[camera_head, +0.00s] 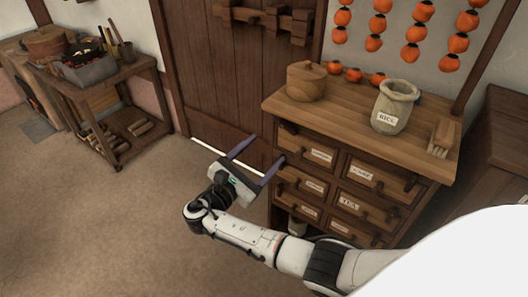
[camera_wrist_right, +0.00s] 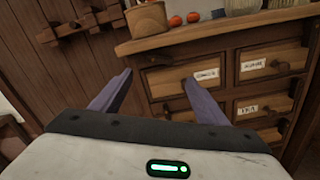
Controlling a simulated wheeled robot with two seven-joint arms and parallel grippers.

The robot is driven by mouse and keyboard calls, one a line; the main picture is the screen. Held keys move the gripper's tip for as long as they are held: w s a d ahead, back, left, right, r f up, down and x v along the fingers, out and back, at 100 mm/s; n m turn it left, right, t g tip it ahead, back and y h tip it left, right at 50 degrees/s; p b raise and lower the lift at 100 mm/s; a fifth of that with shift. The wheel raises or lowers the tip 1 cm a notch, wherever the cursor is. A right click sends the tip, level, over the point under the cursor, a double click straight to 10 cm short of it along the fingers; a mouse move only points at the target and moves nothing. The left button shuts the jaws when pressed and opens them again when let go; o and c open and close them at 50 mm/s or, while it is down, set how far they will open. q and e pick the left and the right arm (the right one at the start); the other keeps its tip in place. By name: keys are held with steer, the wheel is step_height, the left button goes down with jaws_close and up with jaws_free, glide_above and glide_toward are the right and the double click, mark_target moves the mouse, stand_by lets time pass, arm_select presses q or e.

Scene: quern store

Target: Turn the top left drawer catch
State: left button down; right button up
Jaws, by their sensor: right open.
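The drawer cabinet (camera_head: 345,185) has a wooden top and labelled drawers in two columns. The top left drawer (camera_head: 308,144) is closed and has a small paper label; it also shows in the right wrist view (camera_wrist_right: 222,67). A small dark wooden piece (camera_head: 290,127), which looks like its catch, sits at the upper edge of this drawer. My right gripper (camera_head: 263,149) is open and empty, in front of the cabinet's left side. In the right wrist view its fingers (camera_wrist_right: 158,77) point at the cabinet, the right one overlapping the top left drawer. I cannot tell any contact. My left gripper is not in view.
A plank door (camera_head: 215,75) is behind my gripper. A tool bench (camera_head: 100,95) stands at the left. The floor (camera_head: 110,215) between is clear.

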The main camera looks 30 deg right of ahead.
mark_target(289, 127)
steer(key=c, duration=0.4)
steer(key=shift+m, duration=0.7)
steer(key=c, duration=0.3)
steer(key=m, duration=0.5)
steer(key=shift+s+a+y, duration=0.1)
steer(key=shift+s+y, duration=0.15)
steer(key=shift+y, duration=0.15)
steer(key=c, duration=0.7)
steer(key=m, duration=0.2)
steer(key=shift+s+r+m, duration=0.15)
steer(key=shift+m, duration=0.25)
jaws_close()
steer(key=s+d+r+m+y, duration=0.1)
steer(key=s+r+m, duration=0.1)
steer(key=m, duration=1.1)
steer(key=s+d+r+m+y, duration=0.1)
steer(key=d+r+m, duration=0.1)
steer(key=m, duration=1.1)
steer(key=p+x, duration=0.2)
steer(key=x, duration=0.7)
steer(key=shift+w+d, duration=0.15)
